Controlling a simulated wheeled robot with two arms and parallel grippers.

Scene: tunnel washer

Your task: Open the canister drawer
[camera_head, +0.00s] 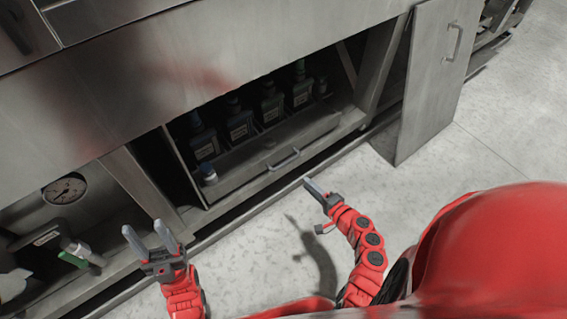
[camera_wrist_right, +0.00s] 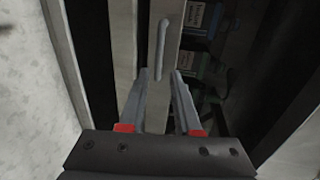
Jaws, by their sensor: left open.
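The canister drawer (camera_head: 255,176) sits inside the open compartment under the steel counter. Its grey front faces me and carries a bar handle (camera_head: 284,160). Several dark canisters (camera_head: 271,103) stand upright behind that front. My right gripper (camera_head: 314,190) is in front of the drawer, to the right of and below the handle in the head view. In the right wrist view its fingers (camera_wrist_right: 160,80) are apart with nothing between them, and the handle (camera_wrist_right: 163,48) lies just beyond the fingertips. My left gripper (camera_head: 146,233) is open and empty, left of the drawer.
A steel cabinet door (camera_head: 428,85) stands swung open to the right of the compartment. A pressure gauge (camera_head: 65,189) and a green-ended fitting (camera_head: 77,257) are in the left bay. The pale floor in front of the drawer is clear apart from my arms.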

